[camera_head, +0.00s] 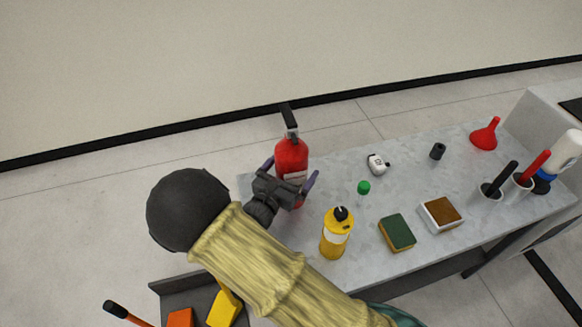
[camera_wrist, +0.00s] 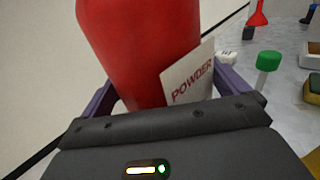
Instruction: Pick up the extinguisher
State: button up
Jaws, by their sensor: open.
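The red extinguisher (camera_head: 291,157) stands upright near the far left end of the grey counter, with a black handle on top. My gripper (camera_head: 290,184) is at its near side, with one purple finger on each side of its body. In the wrist view the red extinguisher (camera_wrist: 145,45) fills the space between the open fingers of my gripper (camera_wrist: 165,95). Its white label reading "POWDER" faces my palm. I cannot tell whether the fingers touch it. Its base is mostly hidden by my gripper and arm.
A yellow bottle (camera_head: 337,234) stands close to the right of my arm. A green-capped vial (camera_head: 364,188), a white item (camera_head: 377,164), a sponge (camera_head: 397,233) and a box (camera_head: 440,214) lie farther right. A red funnel (camera_head: 485,134) is at the far right. The counter's left edge is close to the extinguisher.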

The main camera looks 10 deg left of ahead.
aim_at(287, 147)
dwell(0.5)
jog(key=c, duration=2.1)
jog(key=shift+w+r, duration=0.1)
jog(key=shift+r, duration=0.05)
jog(key=shift+r, duration=0.1)
notch_tip(287, 147, up, 10)
jog(key=shift+f+p, duration=0.1)
jog(key=shift+p, duration=0.3)
